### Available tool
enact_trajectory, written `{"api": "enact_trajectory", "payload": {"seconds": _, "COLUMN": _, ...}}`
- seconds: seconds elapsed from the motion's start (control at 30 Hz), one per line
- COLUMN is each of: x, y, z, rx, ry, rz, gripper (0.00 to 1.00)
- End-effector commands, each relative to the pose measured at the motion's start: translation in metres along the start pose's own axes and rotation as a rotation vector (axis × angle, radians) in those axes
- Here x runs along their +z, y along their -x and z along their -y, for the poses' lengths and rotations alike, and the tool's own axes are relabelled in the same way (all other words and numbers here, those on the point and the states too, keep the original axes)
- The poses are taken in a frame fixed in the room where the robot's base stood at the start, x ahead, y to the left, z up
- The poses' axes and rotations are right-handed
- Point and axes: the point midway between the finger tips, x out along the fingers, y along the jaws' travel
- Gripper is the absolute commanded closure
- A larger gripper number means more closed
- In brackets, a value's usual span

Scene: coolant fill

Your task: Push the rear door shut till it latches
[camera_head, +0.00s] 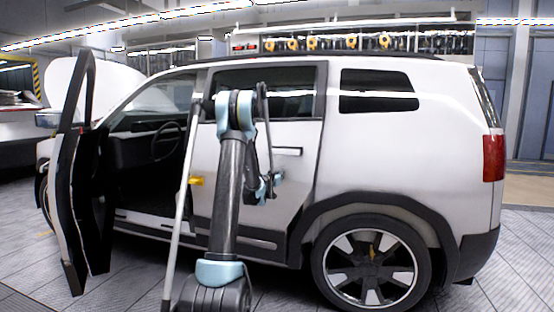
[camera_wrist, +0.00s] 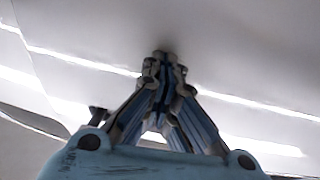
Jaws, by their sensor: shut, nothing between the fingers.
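The white rear door (camera_head: 252,84) stands in the middle of the car's side in the head view, partly hidden by my arm. Its rear edge looks close to the body; I cannot tell whether it is latched. Its handle (camera_head: 287,151) is right of my arm. My gripper (camera_head: 276,180) is small and partly hidden in front of the door, below the handle. In the wrist view, my gripper (camera_wrist: 165,58) is shut and empty, its tips at a smooth white surface (camera_wrist: 230,50). I cannot tell whether they touch it.
The front door (camera_head: 68,165) stands wide open at the left. A slim pale upright bar (camera_head: 180,220) stands just left of my arm. The rear wheel (camera_head: 370,262) is at the lower right. Tiled floor (camera_head: 130,290) is clear in front of the car.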

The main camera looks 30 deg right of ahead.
Motion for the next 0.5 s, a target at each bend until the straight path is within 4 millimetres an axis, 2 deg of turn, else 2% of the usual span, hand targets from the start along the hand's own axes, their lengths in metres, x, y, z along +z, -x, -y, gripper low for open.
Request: {"api": "enact_trajectory", "payload": {"seconds": 0.5, "x": 0.0002, "y": -0.0054, "z": -0.0007, "rx": -0.007, "ry": 0.0, "rz": 0.0, "gripper": 1.0}}
